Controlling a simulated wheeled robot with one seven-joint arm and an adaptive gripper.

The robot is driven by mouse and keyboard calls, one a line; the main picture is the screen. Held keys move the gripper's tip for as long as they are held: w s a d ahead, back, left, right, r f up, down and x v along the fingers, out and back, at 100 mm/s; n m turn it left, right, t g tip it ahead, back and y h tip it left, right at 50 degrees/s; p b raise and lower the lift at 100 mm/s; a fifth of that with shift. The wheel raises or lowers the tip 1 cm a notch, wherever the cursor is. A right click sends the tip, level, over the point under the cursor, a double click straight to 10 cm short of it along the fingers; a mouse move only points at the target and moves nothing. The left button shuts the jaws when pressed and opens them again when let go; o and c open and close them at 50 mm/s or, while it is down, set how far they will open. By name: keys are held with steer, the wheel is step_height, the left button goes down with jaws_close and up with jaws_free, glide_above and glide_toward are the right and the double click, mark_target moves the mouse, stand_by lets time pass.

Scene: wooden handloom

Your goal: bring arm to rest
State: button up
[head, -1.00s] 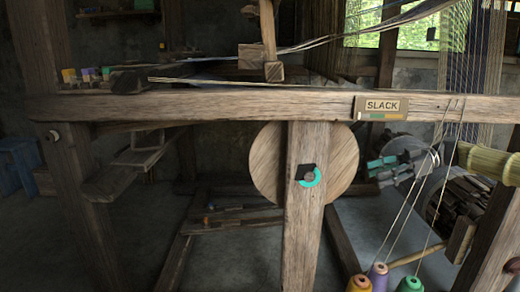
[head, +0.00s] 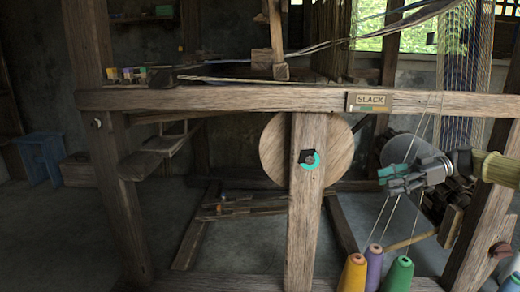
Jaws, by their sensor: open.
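My gripper (head: 393,179) is in the right half of the head view, grey with teal finger pads. Its fingers point left and are apart, with nothing seen between them. It is right of the loom's middle post (head: 306,215) and below the front beam (head: 230,99). Slanting threads and loom parts lie close to it in the picture; I cannot tell whether it touches any of them.
A SLACK sign (head: 369,102) is on the beam. A round wooden disc (head: 276,150) is behind the post, which bears a teal-ringed knob (head: 310,159). Yellow (head: 353,274), purple (head: 374,268) and green (head: 399,274) thread cones stand below. Open floor shows at left.

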steer(key=a+f+m+h+p, duration=0.2)
steer(key=a+f+m, duration=0.2)
steer(key=a+f, duration=1)
steer(key=s+a+f+m+g+h+p, duration=0.1)
steer(key=s+a+f+m, duration=0.15)
steer(key=a+f, duration=0.35)
steer(key=s+a+f+m+h+p, duration=0.15)
steer(key=s+a+f, duration=0.25)
steer(key=f, duration=0.4)
steer(key=s+f+m+h+p, duration=0.1)
steer(key=s+f+m+h, duration=0.2)
steer(key=s+f, duration=0.85)
steer(key=s+f+m+h+p, duration=0.25)
steer(key=s+f, duration=0.55)
steer(key=s, duration=0.6)
steer(key=s+d+r+m+h+p, duration=0.15)
steer(key=s+d, duration=0.25)
steer(key=s, duration=0.4)
steer(key=s+d+m+h, duration=0.25)
steer(key=s+d, duration=0.25)
steer(key=s, duration=0.3)
step_height(320, 180, up, 38)
steer(key=p, duration=3.8)
steer(key=shift+w+a+f, duration=0.15)
steer(key=shift+w, duration=0.3)
steer(key=shift+c, duration=1.4)
steer(key=shift+w+a, duration=0.1)
steer(key=shift+c, duration=0.5)
